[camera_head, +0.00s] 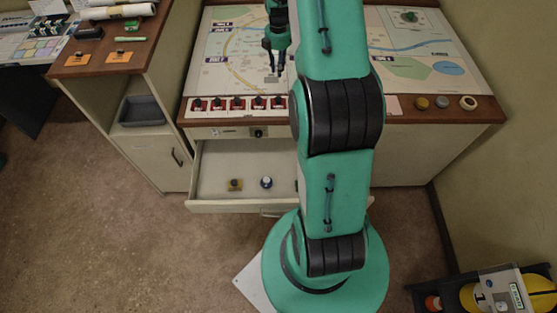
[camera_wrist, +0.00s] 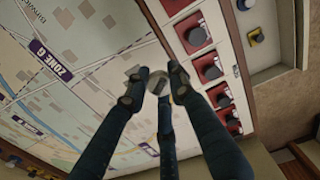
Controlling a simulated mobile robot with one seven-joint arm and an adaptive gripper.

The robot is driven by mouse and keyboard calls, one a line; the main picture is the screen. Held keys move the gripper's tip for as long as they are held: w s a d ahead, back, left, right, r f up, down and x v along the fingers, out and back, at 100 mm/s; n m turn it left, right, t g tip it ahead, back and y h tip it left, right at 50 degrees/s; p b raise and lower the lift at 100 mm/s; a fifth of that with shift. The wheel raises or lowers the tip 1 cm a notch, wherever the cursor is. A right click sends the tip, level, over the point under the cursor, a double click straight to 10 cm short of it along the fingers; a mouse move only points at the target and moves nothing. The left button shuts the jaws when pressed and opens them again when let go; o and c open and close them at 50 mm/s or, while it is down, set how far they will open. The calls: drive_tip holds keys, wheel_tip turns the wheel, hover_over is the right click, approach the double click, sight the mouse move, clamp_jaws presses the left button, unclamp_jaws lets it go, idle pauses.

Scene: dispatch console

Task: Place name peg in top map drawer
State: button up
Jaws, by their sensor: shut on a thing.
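My gripper (camera_head: 276,68) is above the map tabletop, left of my arm in the head view. In the wrist view my gripper (camera_wrist: 160,86) has its dark fingers closed around a small grey, round-looking peg (camera_wrist: 157,78). The fingers hide part of the peg, and no name on it can be read. The top map drawer (camera_head: 215,165) under the map table's front edge is pulled open. It holds a yellow-based piece (camera_head: 235,184) and a dark-topped, pale-rimmed piece (camera_head: 266,182). Part of the drawer (camera_wrist: 275,48) shows at the upper right of the wrist view.
A row of red-based black knobs (camera_head: 238,103) lines the table's front edge, between my gripper and the drawer. A wooden-topped cabinet (camera_head: 112,60) stands at left. My arm covers the drawer's right side. The drawer floor has free room around the two pieces.

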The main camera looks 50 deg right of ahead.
drive_tip(key=w+a+n, duration=0.3)
drive_tip(key=w+a, duration=0.1)
drive_tip(key=a, duration=0.8)
drive_tip(key=n+b, duration=0.2)
drive_tip(key=n, duration=0.6)
hover_over(209, 182)
wheel_tip(209, 182, down, 27)
drive_tip(key=shift+f, duration=0.45)
drive_tip(key=shift+f+b, duration=0.55)
drive_tip(key=shift+f, duration=2.6)
drive_tip(key=shift+f+b, duration=0.3)
drive_tip(key=shift+f, duration=1.55)
